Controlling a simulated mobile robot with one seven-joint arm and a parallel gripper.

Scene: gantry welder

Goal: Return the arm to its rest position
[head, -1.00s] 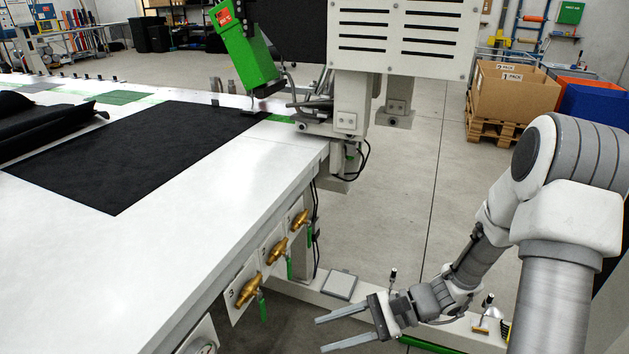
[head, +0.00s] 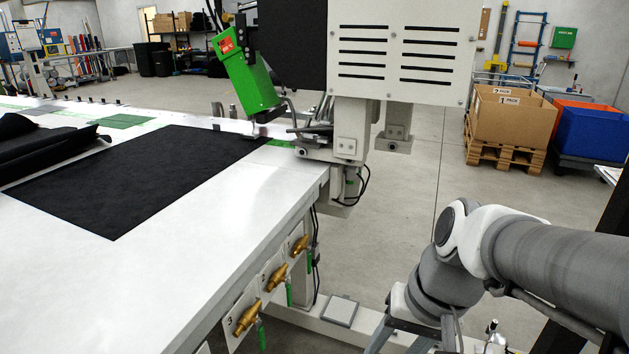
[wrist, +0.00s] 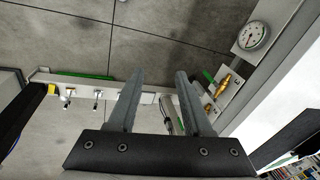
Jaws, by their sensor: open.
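My gripper (head: 401,342) is low at the bottom edge of the head view, right of the white table, partly cut off by the frame. My grey and white arm reaches in from the right and bends down to it. In the wrist view my gripper (wrist: 158,76) shows two grey fingers spread apart with nothing between them. The floor and a white base rail lie beyond the fingers.
The white table (head: 150,285) carries black fabric (head: 140,175). Brass valves (head: 276,277) stick out of its side; a gauge (wrist: 253,36) shows in the wrist view. A welding head (head: 405,55) overhangs the corner.

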